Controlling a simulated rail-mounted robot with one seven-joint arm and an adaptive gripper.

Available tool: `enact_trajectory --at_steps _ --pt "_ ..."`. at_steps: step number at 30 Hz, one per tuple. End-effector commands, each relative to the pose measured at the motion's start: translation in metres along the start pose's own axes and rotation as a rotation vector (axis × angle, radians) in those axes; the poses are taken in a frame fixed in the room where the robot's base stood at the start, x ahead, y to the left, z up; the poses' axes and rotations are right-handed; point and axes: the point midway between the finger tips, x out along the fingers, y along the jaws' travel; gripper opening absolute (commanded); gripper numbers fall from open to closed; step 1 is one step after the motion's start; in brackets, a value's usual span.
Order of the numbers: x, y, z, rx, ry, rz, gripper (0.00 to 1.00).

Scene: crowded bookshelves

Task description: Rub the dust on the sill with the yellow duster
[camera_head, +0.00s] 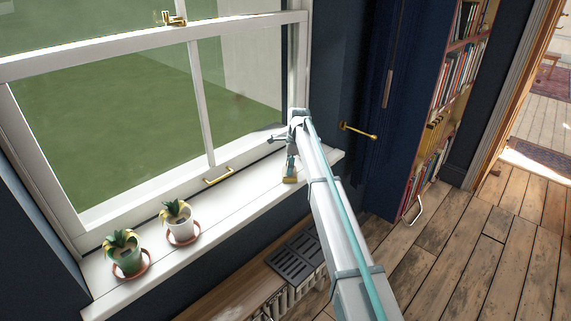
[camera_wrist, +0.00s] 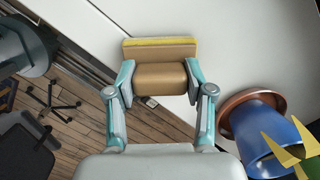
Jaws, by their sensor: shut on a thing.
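The white sill (camera_head: 215,238) runs under the window. My gripper (camera_head: 291,163) is over its right end and points down. It is shut on the yellow duster (camera_head: 290,180), low at the sill; I cannot tell whether the duster touches it. In the wrist view, the fingers of my gripper (camera_wrist: 160,82) hold the tan block of the duster (camera_wrist: 160,48) from both sides, with a yellow strip along its far edge. The pale sill (camera_wrist: 225,55) shows around it. I cannot make out dust on the sill in either view.
A green pot (camera_head: 126,259) and a white pot (camera_head: 182,226) with plants stand on saucers on the left part of the sill. In the wrist view, a blue pot (camera_wrist: 268,128) on a brown saucer is close right of my gripper. A bookshelf (camera_head: 450,95) stands right.

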Motion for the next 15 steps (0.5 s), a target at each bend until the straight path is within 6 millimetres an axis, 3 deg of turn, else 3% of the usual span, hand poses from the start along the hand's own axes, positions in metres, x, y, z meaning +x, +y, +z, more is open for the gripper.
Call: enact_trajectory --at_steps 12,15 --pt "-0.003 0.03 -0.026 -0.002 0.001 0.002 0.2" --pt "-0.02 0.026 -0.023 -0.002 0.0 -0.001 0.2"
